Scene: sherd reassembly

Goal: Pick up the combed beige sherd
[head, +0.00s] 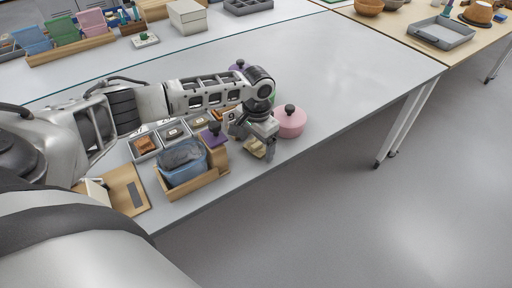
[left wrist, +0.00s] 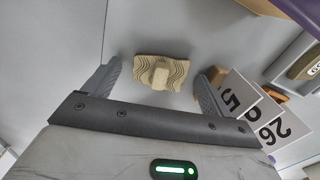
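The combed beige sherd (left wrist: 176,66) lies flat on the grey table in the left wrist view. It has wavy grooves and a paler raised block at its middle. My left gripper (left wrist: 164,70) is open, with one finger on each side of the sherd and a gap on both sides. In the head view my left gripper (head: 260,149) points down over the table near its front edge. A beige patch shows between and behind its fingers there, mostly hidden. My right gripper is in neither view.
A pink lidded pot (head: 291,124) stands just right of my gripper. A blue container (head: 182,163) in a wooden tray and small grey compartments (head: 146,144) stand to the left. The table's right part is clear.

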